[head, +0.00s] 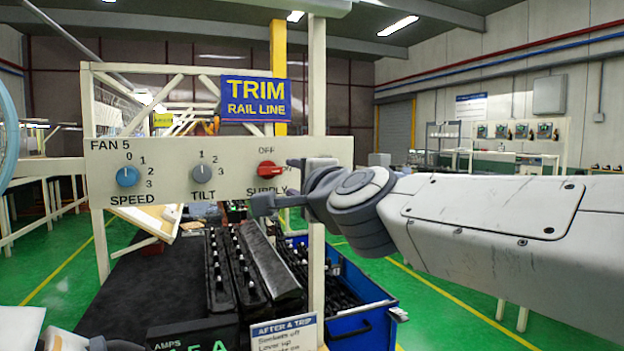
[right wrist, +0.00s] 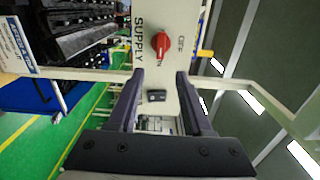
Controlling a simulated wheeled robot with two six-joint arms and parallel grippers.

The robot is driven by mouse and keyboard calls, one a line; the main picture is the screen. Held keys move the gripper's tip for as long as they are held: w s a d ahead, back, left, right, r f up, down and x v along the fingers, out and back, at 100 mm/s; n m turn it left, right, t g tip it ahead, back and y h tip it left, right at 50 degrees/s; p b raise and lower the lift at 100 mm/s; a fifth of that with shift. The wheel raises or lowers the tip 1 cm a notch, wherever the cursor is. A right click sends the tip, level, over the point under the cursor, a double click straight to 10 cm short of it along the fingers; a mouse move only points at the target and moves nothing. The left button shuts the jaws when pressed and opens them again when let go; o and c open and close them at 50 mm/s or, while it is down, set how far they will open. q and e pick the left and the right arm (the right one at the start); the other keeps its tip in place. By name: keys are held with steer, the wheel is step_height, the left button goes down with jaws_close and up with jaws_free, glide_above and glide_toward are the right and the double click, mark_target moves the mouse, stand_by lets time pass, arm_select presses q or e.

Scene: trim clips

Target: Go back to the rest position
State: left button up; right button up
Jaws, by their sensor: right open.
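My right gripper (head: 275,184) reaches in from the right, in front of the right end of the pale FAN 5 panel (head: 225,182). Its two fingers are spread with nothing between them. In the right wrist view the open gripper (right wrist: 160,75) faces the panel, and the red SUPPLY knob (right wrist: 161,42) shows beyond the fingertips, apart from them. In the head view the red knob (head: 272,169) has its handle roughly level, under the word OFF. A grey and white part at the bottom left appears to be my left arm; its jaws cannot be made out.
The panel also bears a blue SPEED knob (head: 128,176) and a grey TILT knob (head: 202,173). Below are black racks of clips (head: 222,272), a blue drawer (head: 362,322) and a notice card (head: 284,335). A pale post stands beside my right gripper. Green floor lies open at the right.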

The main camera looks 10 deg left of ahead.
steer(key=w+d+f+n+g+h, duration=0.25)
steer(key=d+f, duration=0.35)
steer(key=f, duration=0.5)
steer(key=w+d+f+n+g+h, duration=0.1)
steer(key=d+f+n+h, duration=0.15)
steer(key=d+f, duration=0.55)
steer(key=s+d+f+n+g+h, duration=0.1)
steer(key=s+d+f+n+g, duration=0.2)
steer(key=f, duration=0.4)
steer(key=s+d+f+g+h, duration=0.1)
steer(key=s+d+f, duration=0.2)
steer(key=d+f, duration=0.3)
steer(key=s+d+f+n+g+h, duration=0.2)
steer(key=s+d+f, duration=0.15)
steer(key=f, duration=0.35)
steer(key=s+d+f+n+g+h, duration=0.1)
steer(key=s+d+f+g, duration=0.2)
steer(key=s+d+f, duration=0.35)
steer(key=s+a+r+n+g, duration=0.1)
steer(key=s+a+r+n, duration=0.2)
steer(key=s+a, duration=0.3)
steer(key=s+a+r+n+g+y, duration=0.1)
steer(key=s+a+r+n, duration=0.2)
steer(key=s+a, duration=0.4)
steer(key=shift+s+a+n, duration=0.15)
steer(key=shift+s+n, duration=0.65)
steer(key=shift+s, duration=0.15)
